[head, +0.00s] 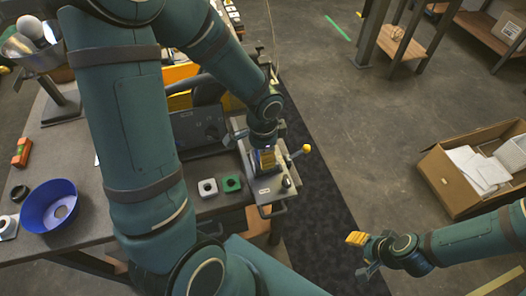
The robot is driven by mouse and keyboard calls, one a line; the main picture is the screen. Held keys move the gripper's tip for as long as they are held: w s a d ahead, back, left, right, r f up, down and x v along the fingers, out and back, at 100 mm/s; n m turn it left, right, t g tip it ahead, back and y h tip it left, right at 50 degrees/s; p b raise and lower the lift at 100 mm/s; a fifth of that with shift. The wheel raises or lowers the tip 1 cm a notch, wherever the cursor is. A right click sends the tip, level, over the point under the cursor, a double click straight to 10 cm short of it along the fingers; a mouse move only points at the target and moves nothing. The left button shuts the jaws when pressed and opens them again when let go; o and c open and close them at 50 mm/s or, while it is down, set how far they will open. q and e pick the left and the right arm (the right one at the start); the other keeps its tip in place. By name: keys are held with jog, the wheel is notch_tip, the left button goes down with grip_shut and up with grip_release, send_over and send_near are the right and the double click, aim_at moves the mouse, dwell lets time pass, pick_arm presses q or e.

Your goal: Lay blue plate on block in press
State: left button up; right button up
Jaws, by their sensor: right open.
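The press (266,190) is a grey metal device at the table's right edge, with a yellow-knobbed lever on its right. My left gripper (265,160) points down into it, mostly hidden by its own wrist; whether its fingers are open or shut is unclear. A small patch of blue and yellow shows at its tips. I cannot tell whether the blue is the plate. The block in the press is not distinguishable. My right gripper (361,254), with yellow fingertips, is open over the floor, away from the press.
An open cardboard box (446,176) stands on the floor at right. A lamp-like item (33,45) is upper left.

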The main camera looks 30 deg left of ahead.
pick_arm(q)
jog(key=shift+f, duration=0.15)
dwell(0.4)
jog(key=o, duration=1.1)
notch_tip(320, 180, up, 12)
jog(key=shift+r, duration=0.1)
